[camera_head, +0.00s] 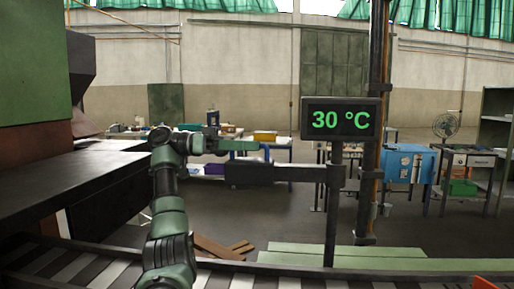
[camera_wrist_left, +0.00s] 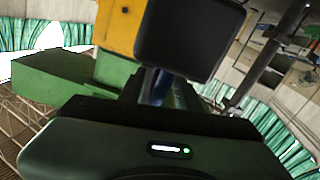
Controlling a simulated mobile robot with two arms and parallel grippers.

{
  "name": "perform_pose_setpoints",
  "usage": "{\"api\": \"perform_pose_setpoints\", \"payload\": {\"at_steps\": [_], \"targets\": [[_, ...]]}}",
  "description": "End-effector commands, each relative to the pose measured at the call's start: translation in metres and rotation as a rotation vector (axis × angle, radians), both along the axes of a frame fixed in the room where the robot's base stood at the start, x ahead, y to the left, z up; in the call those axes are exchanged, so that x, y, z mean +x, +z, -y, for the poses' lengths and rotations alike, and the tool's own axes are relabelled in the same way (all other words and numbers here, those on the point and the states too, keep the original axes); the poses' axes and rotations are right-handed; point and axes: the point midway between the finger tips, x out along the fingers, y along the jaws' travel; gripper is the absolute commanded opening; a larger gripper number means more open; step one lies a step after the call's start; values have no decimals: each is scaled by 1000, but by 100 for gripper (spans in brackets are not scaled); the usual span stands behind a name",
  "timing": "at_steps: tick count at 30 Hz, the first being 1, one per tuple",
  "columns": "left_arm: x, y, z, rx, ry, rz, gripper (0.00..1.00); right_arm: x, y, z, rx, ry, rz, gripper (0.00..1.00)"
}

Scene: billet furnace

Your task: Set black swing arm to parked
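The black swing arm (camera_head: 290,173) is a horizontal dark bar with a wide dark plate (camera_head: 248,174) at its left end. It reaches left from the black post under the temperature display in the head view. My left gripper (camera_head: 252,145) is at the end of my green and black arm, pointing right. In the picture it is just above the dark plate; I cannot tell whether they touch. Its fingers are too small to read here. The left wrist view shows a dark housing across the bottom, and its fingertips are not clear. My right gripper is not in view.
A display (camera_head: 341,119) reading 30 °C stands on the post. A dark furnace table (camera_head: 70,180) is at left, with a roller conveyor (camera_head: 75,264) along the front. Green beams (camera_head: 350,256) lie beyond it. A blue cabinet (camera_head: 408,163) and a fan (camera_head: 446,125) stand at right.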

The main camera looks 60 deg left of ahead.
Motion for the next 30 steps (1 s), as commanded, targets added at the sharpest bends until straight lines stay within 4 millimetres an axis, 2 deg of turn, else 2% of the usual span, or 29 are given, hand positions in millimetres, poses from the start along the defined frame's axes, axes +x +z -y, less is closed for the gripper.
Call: {"api": "perform_pose_setpoints", "payload": {"at_steps": [3,9,30], "targets": [[-16,1,-16,-2,2,-1,33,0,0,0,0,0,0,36],[-34,0,-33,-1,0,-3,33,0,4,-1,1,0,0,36],[-38,-1,-37,0,-2,-1,33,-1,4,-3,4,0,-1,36]]}}
